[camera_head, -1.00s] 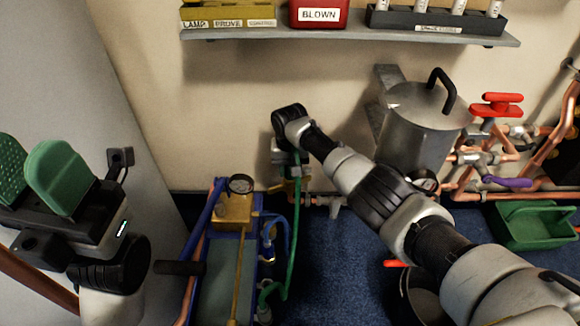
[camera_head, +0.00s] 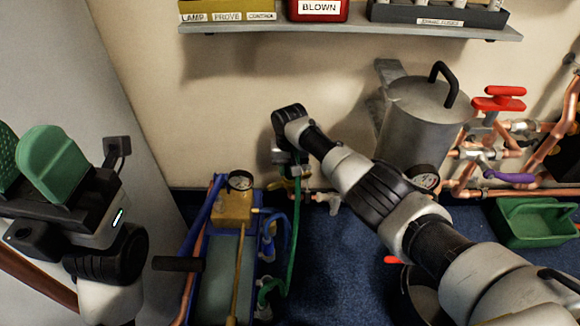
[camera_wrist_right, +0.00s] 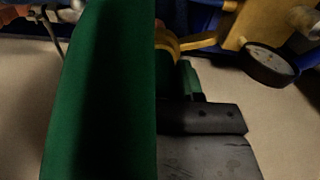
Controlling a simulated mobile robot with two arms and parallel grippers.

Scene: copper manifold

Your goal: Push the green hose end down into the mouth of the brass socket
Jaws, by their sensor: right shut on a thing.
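My right gripper (camera_head: 290,165) points down near the wall, left of the steel pot, and is shut on the green hose (camera_head: 294,235). The hose hangs below it and curves down to the blue-framed unit. A small brass-coloured part (camera_head: 287,184) shows just under the gripper; it may be the brass socket. In the right wrist view a large green finger pad hides much of the middle, and a brass ring on an arm (camera_wrist_right: 195,41) shows beside it. The hose end and socket mouth are hidden. My left gripper (camera_head: 27,160) is open and empty, its green pads apart.
A brass block (camera_head: 233,207) with a gauge (camera_head: 241,181) stands on the blue-framed unit. Copper pipes (camera_head: 465,185) with a red valve handle (camera_head: 499,98), a steel pot (camera_head: 418,125) and a green bin (camera_head: 533,222) are to the right. A shelf (camera_head: 350,31) runs above.

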